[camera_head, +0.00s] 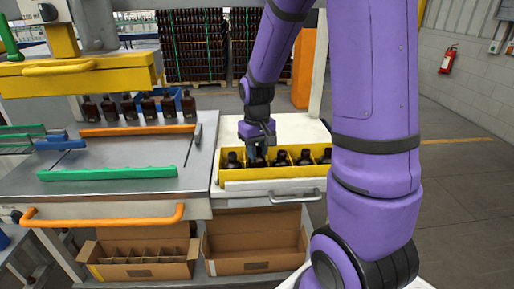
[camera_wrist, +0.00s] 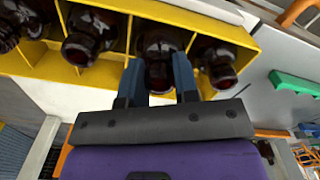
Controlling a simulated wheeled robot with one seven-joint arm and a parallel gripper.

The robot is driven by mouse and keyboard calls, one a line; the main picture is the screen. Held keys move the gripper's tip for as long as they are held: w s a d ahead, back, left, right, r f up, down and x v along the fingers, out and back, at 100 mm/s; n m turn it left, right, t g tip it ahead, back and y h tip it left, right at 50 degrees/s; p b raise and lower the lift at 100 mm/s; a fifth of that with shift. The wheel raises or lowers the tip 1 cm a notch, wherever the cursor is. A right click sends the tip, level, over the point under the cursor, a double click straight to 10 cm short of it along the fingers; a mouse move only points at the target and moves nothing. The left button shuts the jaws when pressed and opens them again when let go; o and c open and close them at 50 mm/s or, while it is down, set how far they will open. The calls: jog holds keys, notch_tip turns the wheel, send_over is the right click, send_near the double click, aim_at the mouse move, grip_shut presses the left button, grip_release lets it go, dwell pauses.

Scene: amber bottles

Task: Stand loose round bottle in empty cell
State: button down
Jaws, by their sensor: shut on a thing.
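The yellow crate (camera_head: 270,185) stands on the white worktop, with a row of dark amber bottles in its cells. My gripper (camera_head: 257,148) points down over the crate's left part, just right of the left-end bottle (camera_head: 232,160). In the wrist view, my gripper's two fingers (camera_wrist: 157,85) are closed on the sides of a round amber bottle (camera_wrist: 159,55). That bottle is upright between yellow dividers, with neighbouring bottles (camera_wrist: 215,62) and (camera_wrist: 88,35) on either side. Its base is hidden, so I cannot tell whether it touches the cell floor.
A steel conveyor table (camera_head: 110,160) with orange and green rails stands at the left, and several bottles (camera_head: 140,107) line its back. Open cardboard boxes (camera_head: 255,240) sit on the shelf below. White worktop (camera_head: 298,128) behind the crate is clear.

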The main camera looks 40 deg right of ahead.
jog(key=shift+f, duration=0.75)
jog(key=c, duration=0.8)
grip_release()
notch_tip(320, 180, up, 11)
jog(key=shift+f, duration=0.1)
jog(key=shift+s+a+r, duration=0.1)
jog(key=shift+a+r, duration=0.05)
jog(key=shift+r, duration=0.05)
jog(key=s+a+r+t, duration=0.1)
jog(key=s+a+r, duration=0.2)
jog(key=s, duration=0.3)
jog(key=s+a+r+n+t, duration=0.1)
jog(key=s+a+r+t, duration=0.1)
jog(key=s+a+r, duration=0.2)
jog(key=s+a+r+t, duration=0.2)
jog(key=s+a+r, duration=0.1)
jog(key=s, duration=0.5)
jog(key=shift+s+a+r+n, duration=0.2)
jog(key=shift+a+r+n, duration=0.1)
jog(key=shift+r, duration=0.25)
